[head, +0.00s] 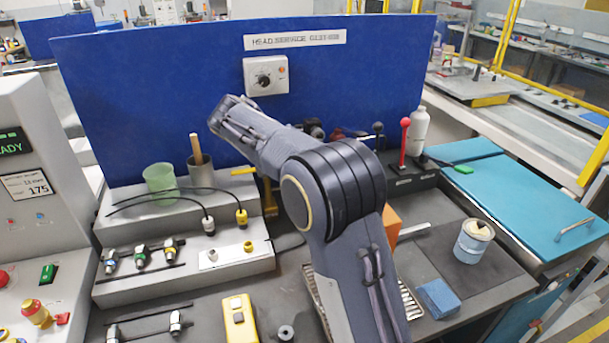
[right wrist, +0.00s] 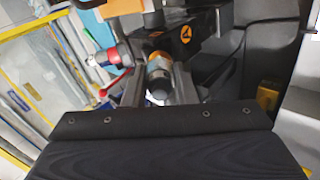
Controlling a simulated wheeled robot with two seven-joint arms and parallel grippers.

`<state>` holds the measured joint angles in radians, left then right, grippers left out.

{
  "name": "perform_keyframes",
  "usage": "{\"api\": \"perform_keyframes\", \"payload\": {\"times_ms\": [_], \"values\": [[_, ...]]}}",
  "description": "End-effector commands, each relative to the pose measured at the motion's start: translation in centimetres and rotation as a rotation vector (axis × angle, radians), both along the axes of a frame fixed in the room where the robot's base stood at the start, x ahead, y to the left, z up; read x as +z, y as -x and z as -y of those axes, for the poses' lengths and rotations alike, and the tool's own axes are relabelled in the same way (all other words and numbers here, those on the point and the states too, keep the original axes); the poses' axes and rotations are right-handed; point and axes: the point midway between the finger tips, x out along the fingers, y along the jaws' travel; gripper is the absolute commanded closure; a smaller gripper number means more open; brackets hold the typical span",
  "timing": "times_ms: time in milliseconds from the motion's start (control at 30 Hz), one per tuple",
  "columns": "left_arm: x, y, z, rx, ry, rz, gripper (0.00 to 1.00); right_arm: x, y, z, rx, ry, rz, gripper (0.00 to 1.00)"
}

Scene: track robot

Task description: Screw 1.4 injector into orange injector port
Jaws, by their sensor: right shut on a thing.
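In the right wrist view my right gripper (right wrist: 157,88) is shut on an injector (right wrist: 158,80), a dark and silver cylinder seen end-on between the two fingers. An orange ring (right wrist: 157,56) shows just beyond the injector, in line with it. I cannot tell whether this ring is the port or part of the injector, or whether they touch. A black part with an orange mark (right wrist: 185,33) lies right behind. In the head view my right arm crosses the middle and hides most of the engine parts; I cannot make out its fingertips there. My left gripper is not in view.
A stepped grey rack (head: 185,275) at left holds several colour-ringed injectors and two black leads. A green cup (head: 160,177) stands on top. A red-knobbed lever (head: 403,140), a white bottle (head: 417,130) and a tin (head: 472,243) stand at right. A blue panel (head: 150,80) closes the back.

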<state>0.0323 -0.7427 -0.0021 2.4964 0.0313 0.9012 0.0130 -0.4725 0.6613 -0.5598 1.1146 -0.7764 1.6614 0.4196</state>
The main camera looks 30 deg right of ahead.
Motion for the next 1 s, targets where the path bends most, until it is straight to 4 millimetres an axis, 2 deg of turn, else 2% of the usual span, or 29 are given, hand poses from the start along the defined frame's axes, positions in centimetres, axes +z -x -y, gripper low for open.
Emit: {"api": "perform_keyframes", "payload": {"times_ms": [100,400,767,967,1000], "values": [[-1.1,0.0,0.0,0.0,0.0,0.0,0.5,-0.3,0.0,0.1,-0.085,0.02,0.083,1.0],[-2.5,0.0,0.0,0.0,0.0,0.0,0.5,-0.1,0.0,0.2,-0.26,0.063,0.253,1.0],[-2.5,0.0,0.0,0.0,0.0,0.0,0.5,0.1,0.0,0.2,-0.283,0.068,0.275,1.0],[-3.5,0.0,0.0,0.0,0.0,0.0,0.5,-0.2,0.0,0.2,-0.36,0.088,0.351,1.0],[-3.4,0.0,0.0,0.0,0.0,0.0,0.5,0.1,0.1,0.3,-0.371,0.09,0.36,0.69]]}}
